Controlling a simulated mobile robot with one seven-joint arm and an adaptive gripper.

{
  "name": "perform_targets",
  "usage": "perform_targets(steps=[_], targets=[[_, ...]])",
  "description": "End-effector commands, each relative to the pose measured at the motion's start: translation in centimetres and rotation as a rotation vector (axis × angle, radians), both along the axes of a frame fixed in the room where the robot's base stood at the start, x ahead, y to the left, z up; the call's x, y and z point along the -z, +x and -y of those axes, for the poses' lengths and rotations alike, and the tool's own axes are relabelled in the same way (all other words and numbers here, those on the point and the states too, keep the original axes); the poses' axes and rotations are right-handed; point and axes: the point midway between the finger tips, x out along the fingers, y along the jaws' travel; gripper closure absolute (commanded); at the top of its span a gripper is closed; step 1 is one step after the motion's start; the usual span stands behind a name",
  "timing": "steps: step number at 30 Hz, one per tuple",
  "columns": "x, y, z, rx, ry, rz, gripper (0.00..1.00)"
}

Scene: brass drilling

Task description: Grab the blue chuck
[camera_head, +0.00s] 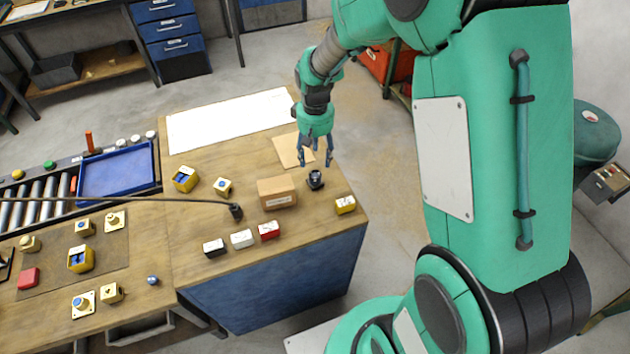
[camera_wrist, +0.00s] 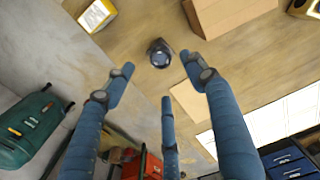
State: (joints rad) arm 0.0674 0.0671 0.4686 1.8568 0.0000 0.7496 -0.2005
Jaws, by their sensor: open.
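My gripper (camera_head: 315,160) is open and empty above the right part of the wooden workbench, with its fingers pointing down. A small dark round part with a bluish-grey top (camera_head: 315,180) stands on the bench just below the fingertips. In the wrist view this part (camera_wrist: 160,53) lies a little beyond the open fingers (camera_wrist: 163,85), not touching them. A small blue round piece (camera_head: 152,281) lies far off at the front left of the bench. I cannot tell for certain which of the two is the chuck.
A cardboard box (camera_head: 277,193) stands just left of the dark part. A yellow block (camera_head: 345,204) sits near the right bench edge. Red (camera_head: 269,230), white and black blocks line the front. A flat tan sheet (camera_head: 294,150) lies behind. A blue tray (camera_head: 117,172) is at left.

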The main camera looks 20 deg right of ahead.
Motion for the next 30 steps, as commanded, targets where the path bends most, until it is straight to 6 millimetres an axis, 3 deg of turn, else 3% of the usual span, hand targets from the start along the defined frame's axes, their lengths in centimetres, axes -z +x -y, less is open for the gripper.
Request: perform_targets(steps=[6,12,30], targets=[[3.6,-0.1,0.0,0.0,0.001,-0.003,0.44],[5.6,0.0,0.0,0.0,0.0,-0.001,0.44],[6.9,0.1,0.0,0.0,0.0,-0.001,0.44]])
